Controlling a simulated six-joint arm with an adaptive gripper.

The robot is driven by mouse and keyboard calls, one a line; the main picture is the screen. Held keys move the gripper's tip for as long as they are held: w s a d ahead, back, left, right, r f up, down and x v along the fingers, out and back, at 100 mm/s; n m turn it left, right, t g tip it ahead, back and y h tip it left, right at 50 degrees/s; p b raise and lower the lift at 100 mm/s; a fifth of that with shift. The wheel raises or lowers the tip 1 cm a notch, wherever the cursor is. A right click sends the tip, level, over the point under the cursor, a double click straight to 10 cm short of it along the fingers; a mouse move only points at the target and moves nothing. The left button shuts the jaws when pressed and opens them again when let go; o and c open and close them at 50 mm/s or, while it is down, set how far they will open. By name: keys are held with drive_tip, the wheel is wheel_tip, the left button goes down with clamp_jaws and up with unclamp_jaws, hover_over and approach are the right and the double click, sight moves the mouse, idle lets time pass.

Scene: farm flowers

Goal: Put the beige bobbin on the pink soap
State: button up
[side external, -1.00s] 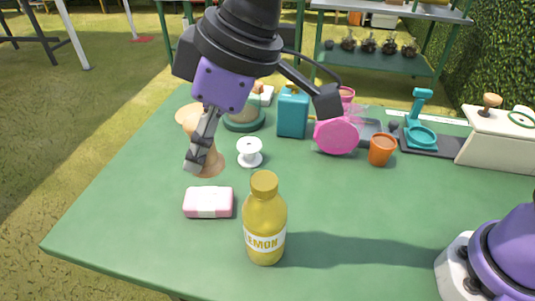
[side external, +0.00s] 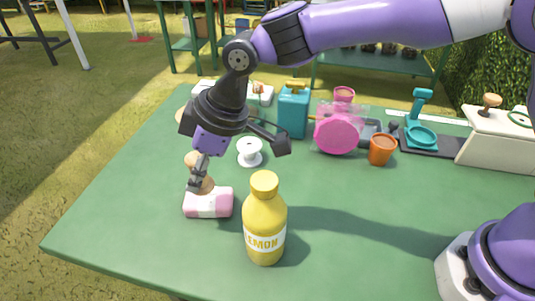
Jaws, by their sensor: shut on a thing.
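The beige bobbin (side external: 204,186) is in my gripper (side external: 197,182), which is shut on it. The bobbin is roughly upright and partly hidden by the fingers. Its lower flange overlaps the back top edge of the pink soap (side external: 209,204) in the picture. I cannot tell whether it touches the soap or is just above it. The soap is a pink block with a white band, lying flat on the green table left of the lemon bottle.
A yellow lemon bottle (side external: 265,220) stands close to the right of the soap. A white bobbin (side external: 250,152) stands behind. A teal canister (side external: 293,112), pink bottle (side external: 337,130) and orange cup (side external: 382,149) stand farther back. The table's front left is clear.

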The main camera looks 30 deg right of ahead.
sight(208, 196)
drive_tip(key=shift+w+d+f, duration=0.2)
drive_tip(key=shift+w+f, duration=0.15)
drive_tip(key=shift+w, duration=0.15)
drive_tip(key=shift+w+d+f, duration=0.2)
drive_tip(key=shift+w+f, duration=0.1)
drive_tip(key=shift+w, duration=0.2)
drive_tip(key=shift+w+f, duration=0.1)
drive_tip(key=shift+f, duration=1.95)
drive_tip(key=o, duration=1)
drive_tip(key=shift+f, duration=0.15)
